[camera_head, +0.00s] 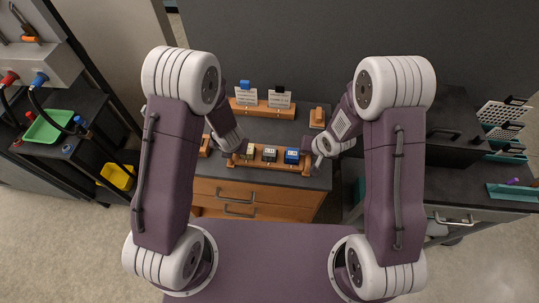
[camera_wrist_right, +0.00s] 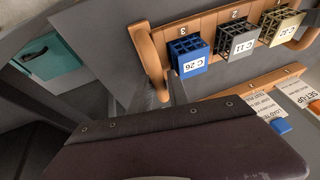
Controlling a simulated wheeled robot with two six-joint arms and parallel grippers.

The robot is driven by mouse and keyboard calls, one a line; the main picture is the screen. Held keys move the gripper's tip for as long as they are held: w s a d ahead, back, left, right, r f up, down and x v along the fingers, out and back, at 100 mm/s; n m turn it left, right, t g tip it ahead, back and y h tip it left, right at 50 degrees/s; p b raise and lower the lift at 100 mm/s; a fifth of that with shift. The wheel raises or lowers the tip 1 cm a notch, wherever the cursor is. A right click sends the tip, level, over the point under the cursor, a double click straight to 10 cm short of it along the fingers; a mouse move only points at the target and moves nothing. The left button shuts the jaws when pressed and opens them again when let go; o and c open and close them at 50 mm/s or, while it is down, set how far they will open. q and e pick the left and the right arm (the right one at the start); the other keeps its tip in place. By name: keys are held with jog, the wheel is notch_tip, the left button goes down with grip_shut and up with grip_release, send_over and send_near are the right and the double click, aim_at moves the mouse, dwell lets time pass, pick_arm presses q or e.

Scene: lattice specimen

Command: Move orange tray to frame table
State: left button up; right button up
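The orange tray (camera_head: 268,167) lies near the front edge of a dark-topped cabinet with orange drawers. It holds three lattice cubes: a yellowish one (camera_head: 248,151), a grey one (camera_head: 270,153) and a blue one (camera_head: 292,156). The tray also shows in the right wrist view (camera_wrist_right: 210,24), with a raised handle (camera_wrist_right: 148,50) at its end. My left gripper (camera_head: 232,148) is at the tray's left end. My right gripper (camera_head: 318,157) is at its right end; a grey finger (camera_wrist_right: 165,92) is close against the handle. Whether either gripper grips is unclear.
Two signs on an orange stand (camera_head: 262,109) and a small orange block (camera_head: 318,118) are behind the tray. A dark table with racks (camera_head: 505,133) stands right; I cannot tell if it is the frame table. A green tray (camera_head: 50,126) and yellow bin (camera_head: 117,177) are left.

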pick_arm(q)
jog(key=shift+w+f, duration=0.15)
jog(key=shift+f, duration=0.2)
pick_arm(e)
jog(key=shift+w+f, duration=0.1)
jog(key=shift+f, duration=0.25)
pick_arm(q)
jog(key=shift+c, duration=0.4)
pick_arm(e)
jog(key=shift+c, duration=0.3)
pick_arm(q)
grip_shut()
pick_arm(e)
grip_shut()
pick_arm(q)
jog(key=shift+r, duration=0.1)
